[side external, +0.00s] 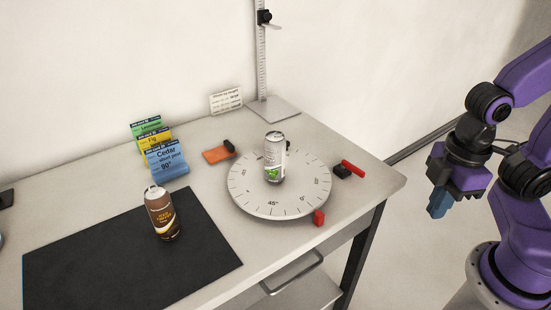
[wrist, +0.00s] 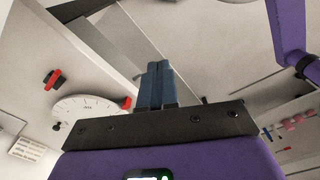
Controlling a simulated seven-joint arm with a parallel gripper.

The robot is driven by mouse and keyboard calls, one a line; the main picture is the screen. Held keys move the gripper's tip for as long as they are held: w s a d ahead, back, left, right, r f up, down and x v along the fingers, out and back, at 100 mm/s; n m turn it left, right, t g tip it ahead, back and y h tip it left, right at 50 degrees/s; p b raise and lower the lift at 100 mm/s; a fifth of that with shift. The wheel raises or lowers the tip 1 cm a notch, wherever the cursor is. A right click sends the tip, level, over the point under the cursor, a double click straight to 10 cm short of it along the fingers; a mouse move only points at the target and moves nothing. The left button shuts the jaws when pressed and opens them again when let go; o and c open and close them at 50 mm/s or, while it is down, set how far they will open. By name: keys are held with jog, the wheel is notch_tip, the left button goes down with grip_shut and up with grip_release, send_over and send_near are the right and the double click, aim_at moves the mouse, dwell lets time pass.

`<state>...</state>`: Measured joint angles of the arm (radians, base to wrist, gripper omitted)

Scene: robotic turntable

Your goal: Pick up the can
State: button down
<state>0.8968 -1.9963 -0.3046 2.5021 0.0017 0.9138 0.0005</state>
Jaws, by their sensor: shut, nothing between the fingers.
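A silver can (side external: 274,158) with a green patch stands upright on the round white turntable (side external: 245,203), which is marked with a dial of angles. My gripper (side external: 436,211) is off the right side of the table, well apart from both cans. Its blue fingers are shut with nothing between them, and they also show together in the wrist view (wrist: 157,84). In the wrist view the turntable (wrist: 88,107) is partly hidden, and no can is seen there.
Red and black pieces (side external: 352,169) and a red marker (side external: 319,217) sit at the turntable's edge. Coloured cards (side external: 166,158) stand behind the mat. An orange piece (side external: 215,155) lies near the turntable. A ruled post (side external: 261,60) rises at the back.

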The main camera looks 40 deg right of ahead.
dwell(0.4)
jog(key=shift+c, duration=1.3)
grip_release()
jog(key=n, duration=0.8)
send_near(277, 136)
notch_tip(277, 136, down, 9)
jog(key=shift+w+a+f, duration=0.15)
jog(key=shift+f, duration=0.1)
jog(key=shift+w+a+f, duration=0.15)
jog(key=shift+f, duration=2.65)
